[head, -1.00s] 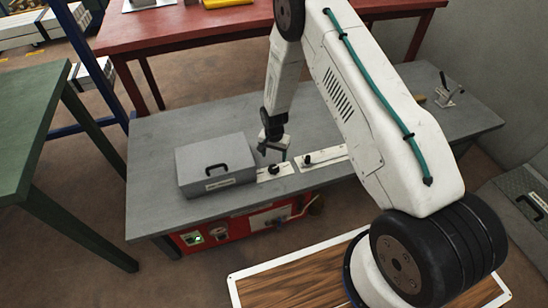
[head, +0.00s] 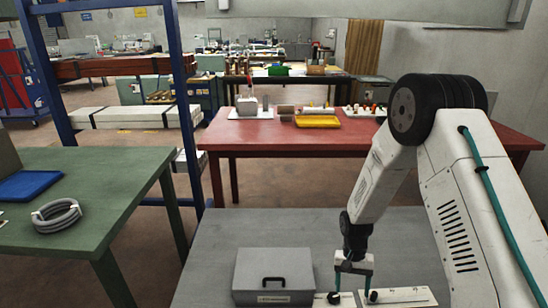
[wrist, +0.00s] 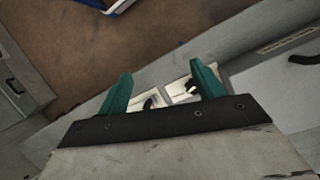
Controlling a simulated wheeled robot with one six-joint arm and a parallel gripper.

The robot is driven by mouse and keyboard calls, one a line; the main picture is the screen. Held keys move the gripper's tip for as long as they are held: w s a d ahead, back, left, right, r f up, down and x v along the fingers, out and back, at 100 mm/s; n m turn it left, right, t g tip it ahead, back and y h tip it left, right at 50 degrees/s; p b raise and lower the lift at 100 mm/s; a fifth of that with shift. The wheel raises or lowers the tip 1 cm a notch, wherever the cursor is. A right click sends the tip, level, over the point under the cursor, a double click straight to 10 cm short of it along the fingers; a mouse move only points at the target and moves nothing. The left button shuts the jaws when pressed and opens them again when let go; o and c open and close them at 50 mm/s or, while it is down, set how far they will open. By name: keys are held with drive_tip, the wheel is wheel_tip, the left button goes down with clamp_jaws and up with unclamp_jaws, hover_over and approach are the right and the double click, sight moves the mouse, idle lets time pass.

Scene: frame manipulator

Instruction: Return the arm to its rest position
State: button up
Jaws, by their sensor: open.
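My arm reaches down from the right in the head view. My gripper (head: 353,284) is above the front part of the grey table (head: 215,262), by two white plates with black knobs. The left plate (head: 346,299) is partly behind a finger, and the right plate (head: 405,296) lies beside it. In the wrist view my gripper (wrist: 163,88) shows two green fingers spread apart with nothing between them but the view of the plates beyond. Whether the fingers touch a knob is not clear.
A grey case (head: 273,277) with a black handle stands just left of the gripper. A red table (head: 300,136) with a yellow tray (head: 317,121) stands behind. A green table (head: 100,190) with a coiled grey hose (head: 56,216) is at left. A blue post (head: 185,100) rises between.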

drive_tip(key=s+r+n, duration=0.2)
drive_tip(key=s+r, duration=0.2)
drive_tip(key=r, duration=0.9)
drive_tip(key=s+d+r+n+t, duration=0.1)
drive_tip(key=s+r+t, duration=0.4)
drive_tip(key=s+r, duration=1.9)
drive_tip(key=shift+d+r+n, duration=0.4)
drive_tip(key=shift+d+r, duration=0.35)
drive_tip(key=shift+r, duration=1.1)
